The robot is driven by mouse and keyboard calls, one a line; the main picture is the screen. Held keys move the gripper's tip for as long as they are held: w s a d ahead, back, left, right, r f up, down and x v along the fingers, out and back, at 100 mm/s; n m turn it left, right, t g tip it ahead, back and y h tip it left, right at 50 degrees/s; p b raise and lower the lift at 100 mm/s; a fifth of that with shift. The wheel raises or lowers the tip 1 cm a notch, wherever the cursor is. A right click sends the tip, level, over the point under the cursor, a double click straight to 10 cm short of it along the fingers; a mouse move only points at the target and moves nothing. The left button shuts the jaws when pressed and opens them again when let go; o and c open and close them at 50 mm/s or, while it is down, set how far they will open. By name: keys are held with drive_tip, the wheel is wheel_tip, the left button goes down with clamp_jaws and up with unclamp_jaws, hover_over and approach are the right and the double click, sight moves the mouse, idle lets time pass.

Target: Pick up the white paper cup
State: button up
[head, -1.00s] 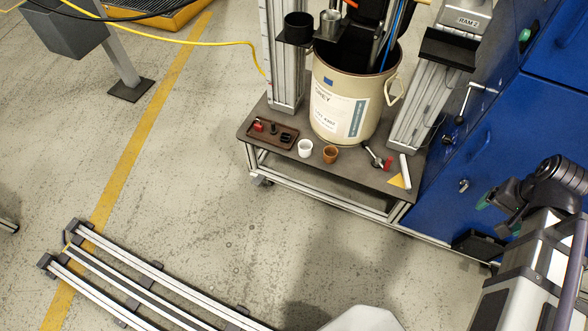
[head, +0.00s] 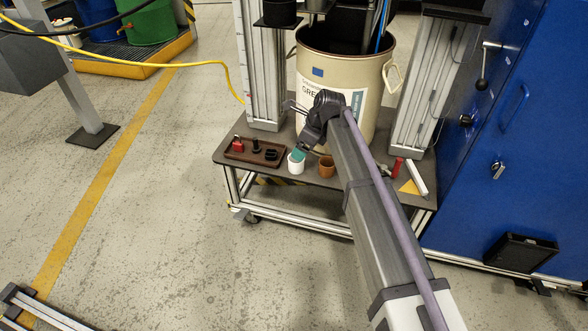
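The white paper cup (head: 296,167) stands upright on the front part of the grey bench top (head: 234,138). A brown cup (head: 327,168) stands just to its right. The green part overlaps the cup's opening in the picture. I cannot tell whether the fingers touch the cup or are open or shut. My arm comes in from the lower right and covers part of the bench to the right of the brown cup.
A brown tray (head: 240,157) with small items lies left of the cup. A large beige drum (head: 312,88) stands behind, between two metal columns. A red-handled tool (head: 397,167) lies at the right. A blue cabinet (head: 510,140) bounds the right side.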

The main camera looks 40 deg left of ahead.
sight(294, 161)
drive_tip(key=b+x, duration=0.2)
drive_tip(key=x, duration=0.2)
drive_tip(key=shift+d+f, duration=0.1)
drive_tip(key=shift+d, duration=0.05)
drive_tip(key=b+x, duration=0.5)
drive_tip(key=shift+f, duration=0.1)
drive_tip(key=c, duration=1)
drive_tip(key=shift+r, duration=0.25)
wheel_tip(294, 161, up, 10)
drive_tip(key=p, duration=1)
